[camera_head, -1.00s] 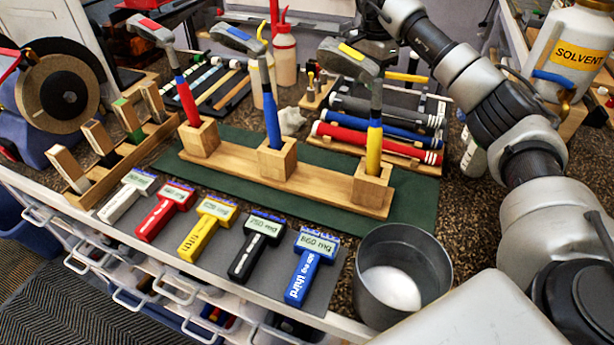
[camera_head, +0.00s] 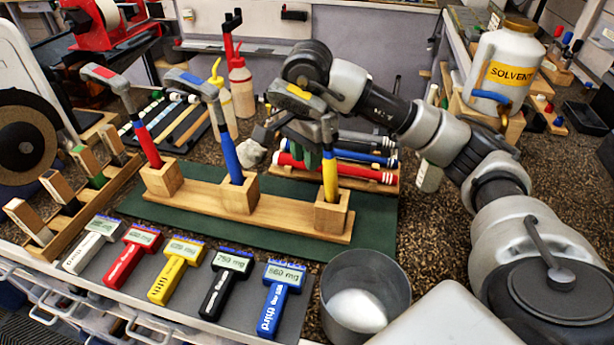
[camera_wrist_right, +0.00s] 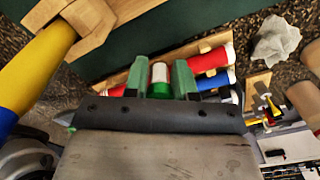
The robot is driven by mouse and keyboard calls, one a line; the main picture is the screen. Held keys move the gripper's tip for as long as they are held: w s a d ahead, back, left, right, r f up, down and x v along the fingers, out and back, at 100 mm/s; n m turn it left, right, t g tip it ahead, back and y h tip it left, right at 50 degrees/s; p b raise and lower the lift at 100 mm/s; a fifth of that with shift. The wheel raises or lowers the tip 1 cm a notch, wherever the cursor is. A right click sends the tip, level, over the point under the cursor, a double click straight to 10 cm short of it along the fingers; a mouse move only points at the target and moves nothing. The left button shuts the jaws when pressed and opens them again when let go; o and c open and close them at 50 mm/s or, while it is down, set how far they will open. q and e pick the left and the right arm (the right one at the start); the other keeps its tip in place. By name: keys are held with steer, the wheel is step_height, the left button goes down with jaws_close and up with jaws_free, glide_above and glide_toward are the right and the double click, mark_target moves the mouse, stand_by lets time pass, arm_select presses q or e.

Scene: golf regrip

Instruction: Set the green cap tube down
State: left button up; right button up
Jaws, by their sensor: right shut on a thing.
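My right gripper (camera_head: 313,160) is low at the left end of the tube rack, behind the yellow-shafted club. In the right wrist view its two green fingers (camera_wrist_right: 160,78) are shut on a small tube with a white body and a green cap (camera_wrist_right: 159,90). In the head view the gripper and club hide the held tube. My left gripper is not in view.
Three clubs stand in a wooden holder (camera_head: 270,222) in front of the gripper. A crumpled grey cloth (camera_head: 251,153) lies left of it. A metal bucket (camera_head: 395,285) and a solvent bottle (camera_head: 500,62) stand to the right.

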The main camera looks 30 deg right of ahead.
mark_target(308, 193)
steer(key=shift+s+a+f, duration=0.1)
steer(key=shift+f, duration=3.4)
steer(key=shift+f, duration=0.1)
steer(key=shift+f, duration=0.15)
steer(key=o, duration=0.9)
